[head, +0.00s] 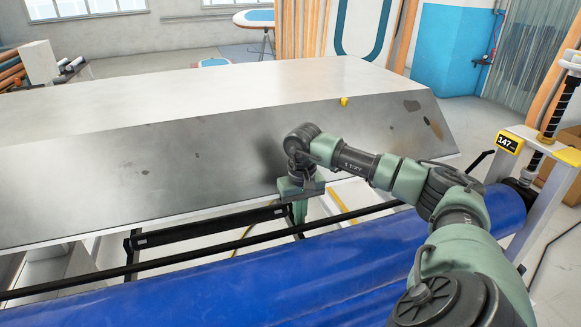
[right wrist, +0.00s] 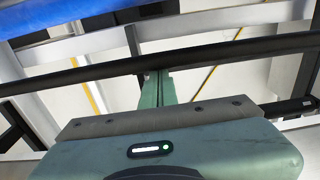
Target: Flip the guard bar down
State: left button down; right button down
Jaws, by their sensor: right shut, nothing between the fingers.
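A long thin black bar, which I take for the guard bar (head: 185,259), runs in the head view from the lower left to the right, between the grey sloped table edge and the blue roll. My right gripper (head: 299,222) points down at this bar, its green fingers shut and empty. In the right wrist view the bar (right wrist: 220,52) crosses the picture just at the tips of the shut fingers (right wrist: 157,82). I cannot tell whether they touch it. My left gripper is not in view.
The big table with a grey sloped front (head: 130,160) fills the middle. A blue roll (head: 260,285) lies along the near side. A white post with a yellow display (head: 509,143) stands at the right.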

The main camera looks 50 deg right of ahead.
jog(key=shift+s+f, duration=0.1)
dwell(0.3)
notch_tip(320, 180, up, 8)
jog(key=b, duration=0.2)
dwell(0.7)
